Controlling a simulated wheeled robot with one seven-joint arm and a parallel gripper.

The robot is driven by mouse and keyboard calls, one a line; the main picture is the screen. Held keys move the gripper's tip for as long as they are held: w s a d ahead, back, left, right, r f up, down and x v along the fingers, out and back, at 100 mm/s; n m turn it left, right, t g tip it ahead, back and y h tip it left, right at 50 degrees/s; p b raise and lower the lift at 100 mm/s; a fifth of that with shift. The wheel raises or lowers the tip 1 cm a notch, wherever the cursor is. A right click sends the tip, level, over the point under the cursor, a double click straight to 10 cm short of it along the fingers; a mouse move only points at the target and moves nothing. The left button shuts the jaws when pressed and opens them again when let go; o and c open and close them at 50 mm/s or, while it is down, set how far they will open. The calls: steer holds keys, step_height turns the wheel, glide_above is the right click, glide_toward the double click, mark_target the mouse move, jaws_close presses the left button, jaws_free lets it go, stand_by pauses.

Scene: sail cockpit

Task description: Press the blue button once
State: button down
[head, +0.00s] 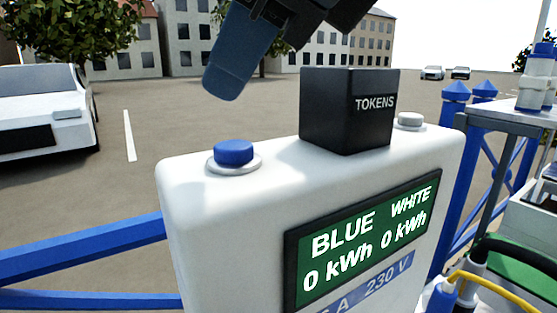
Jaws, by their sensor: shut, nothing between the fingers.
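The blue button (233,152) sits in a pale round collar on the top left of a white power pedestal (225,225). My gripper (224,92) is above the button and slightly left of it, its blue-grey fingers shut and pointing down. A clear gap shows between the fingertips and the button. The pedestal's display (362,240) reads BLUE 0 kWh and WHITE 0 kWh.
A black TOKENS box (345,110) stands on the pedestal right of the blue button. A white button (410,120) is beyond it. Blue railings (80,250) run at the left, and a grey table (515,116) stands at the right.

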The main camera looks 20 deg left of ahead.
mark_target(239, 148)
steer(key=shift+f+b, duration=0.55)
steer(key=shift+f, duration=0.35)
steer(key=shift+f, duration=0.15)
stand_by(1.4)
steer(key=shift+f+b, duration=0.3)
steer(key=shift+b, duration=0.35)
steer(key=shift+f+b, duration=0.5)
steer(key=shift+b, duration=0.2)
stand_by(0.5)
steer(key=shift+r, duration=0.1)
steer(key=shift+r+p, duration=0.4)
steer(key=shift+r, duration=0.5)
steer(key=shift+r+p, duration=1.15)
steer(key=shift+r, duration=1.35)
